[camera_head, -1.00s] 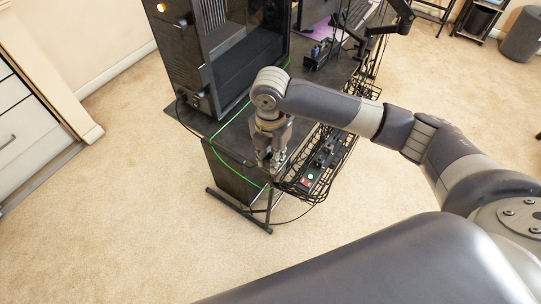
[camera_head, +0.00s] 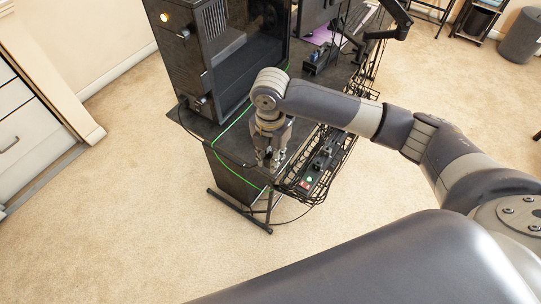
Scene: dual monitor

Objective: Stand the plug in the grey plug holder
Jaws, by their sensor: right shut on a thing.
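My right gripper (camera_head: 270,163) points down over the front edge of the dark desk (camera_head: 203,124), just left of the black wire basket. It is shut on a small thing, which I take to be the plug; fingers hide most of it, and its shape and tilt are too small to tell. I cannot pick out the grey plug holder near the gripper. A power strip (camera_head: 308,181) with a green and a red light lies in the basket (camera_head: 333,165). My left gripper is not in view.
A black computer tower (camera_head: 190,60) stands on the desk behind the gripper. A green cable (camera_head: 226,128) runs along the desk beside it. Monitor arms (camera_head: 398,20) rise at the back right. Carpet (camera_head: 130,220) is clear on the left.

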